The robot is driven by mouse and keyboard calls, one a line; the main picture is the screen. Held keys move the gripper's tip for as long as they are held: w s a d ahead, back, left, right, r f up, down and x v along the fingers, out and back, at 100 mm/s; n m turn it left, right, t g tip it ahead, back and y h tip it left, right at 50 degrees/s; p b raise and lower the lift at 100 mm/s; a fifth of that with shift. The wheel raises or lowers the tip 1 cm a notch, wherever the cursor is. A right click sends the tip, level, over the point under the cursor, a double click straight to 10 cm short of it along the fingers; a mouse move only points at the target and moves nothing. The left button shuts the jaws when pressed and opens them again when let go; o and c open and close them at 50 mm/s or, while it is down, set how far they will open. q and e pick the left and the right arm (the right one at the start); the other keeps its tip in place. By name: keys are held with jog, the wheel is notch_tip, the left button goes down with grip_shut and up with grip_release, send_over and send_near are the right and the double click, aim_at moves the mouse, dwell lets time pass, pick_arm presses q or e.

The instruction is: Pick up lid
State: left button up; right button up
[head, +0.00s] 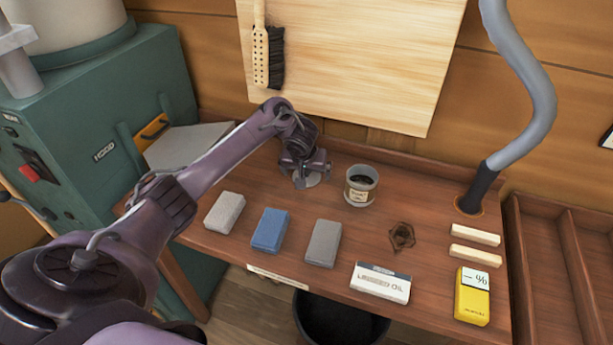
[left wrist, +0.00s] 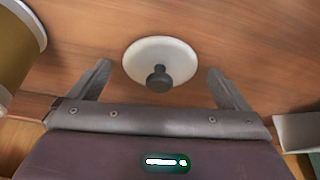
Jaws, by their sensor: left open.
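The lid (left wrist: 160,56) is a round pale disc with a dark knob, lying on the wooden bench. In the left wrist view it sits ahead of and between the two fingers. In the head view the lid (head: 312,179) shows only in part, beneath my left gripper (head: 305,172). My left gripper (left wrist: 160,88) is open, its fingers apart on either side of the knob, with nothing held. An open jar (head: 360,187) with a tan label and dark contents stands just right of the gripper. My right gripper is not in view.
Pale, blue and grey blocks (head: 270,230) lie along the bench front. A linseed oil box (head: 381,283), yellow box (head: 472,296), two light sticks (head: 475,243) and a grey hose (head: 520,110) are to the right. A green machine (head: 100,130) stands left.

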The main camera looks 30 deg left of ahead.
pick_arm(q)
jog(key=c, duration=1.1)
